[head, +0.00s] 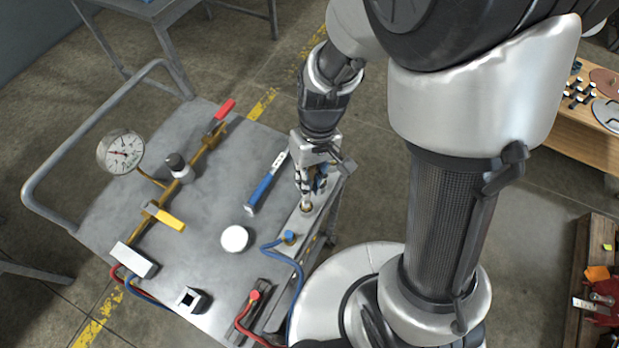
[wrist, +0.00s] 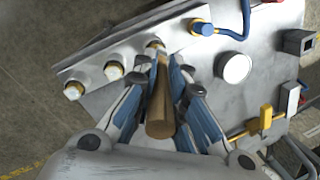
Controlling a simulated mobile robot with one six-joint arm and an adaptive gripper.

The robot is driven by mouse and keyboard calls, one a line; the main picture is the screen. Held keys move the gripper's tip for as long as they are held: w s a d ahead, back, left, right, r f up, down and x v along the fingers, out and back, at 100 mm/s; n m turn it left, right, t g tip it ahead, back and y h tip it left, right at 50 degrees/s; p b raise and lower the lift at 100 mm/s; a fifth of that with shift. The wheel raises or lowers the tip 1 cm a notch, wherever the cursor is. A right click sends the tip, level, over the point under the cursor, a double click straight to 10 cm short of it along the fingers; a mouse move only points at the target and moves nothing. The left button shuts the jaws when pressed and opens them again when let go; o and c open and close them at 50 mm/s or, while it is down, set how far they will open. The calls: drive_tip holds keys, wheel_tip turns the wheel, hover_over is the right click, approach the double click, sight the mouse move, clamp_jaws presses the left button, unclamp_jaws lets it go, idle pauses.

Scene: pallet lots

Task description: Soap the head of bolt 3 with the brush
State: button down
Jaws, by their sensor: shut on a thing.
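My gripper (head: 310,187) is shut on a brush with a round wooden handle (wrist: 160,112), seen between the fingers in the wrist view. The far end of the brush points at a brass-collared bolt (wrist: 154,44) on the metal bar (wrist: 92,60). Its bristles are hidden, and I cannot tell whether they touch the bolt. Two more bolts, one in the middle (wrist: 113,71) and one at the end (wrist: 73,90), stand along the bar to the left. No numbers are legible. In the head view a bolt collar (head: 306,207) shows just below my gripper.
A blue fitting (head: 289,237) with a blue hose stands on the bar close to my gripper. A blue-and-white tool (head: 266,183), a white round lid (head: 234,239), and a gauge (head: 121,152) on brass piping occupy the cart top (head: 205,270).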

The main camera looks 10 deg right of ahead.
drive_tip(key=shift+s+a, duration=0.2)
drive_tip(key=shift+s, duration=0.05)
drive_tip(key=shift+w+d, duration=0.15)
drive_tip(key=shift+w, duration=0.05)
drive_tip(key=shift+w+d+f, duration=0.1)
drive_tip(key=shift+w, duration=0.05)
drive_tip(key=shift+d, duration=0.1)
idle(0.4)
drive_tip(key=shift+w+d, duration=0.25)
drive_tip(key=shift+w, duration=0.15)
drive_tip(key=shift+s+a, duration=0.1)
drive_tip(key=shift+s+a, duration=0.25)
drive_tip(key=shift+s, duration=0.1)
drive_tip(key=shift+s, duration=0.1)
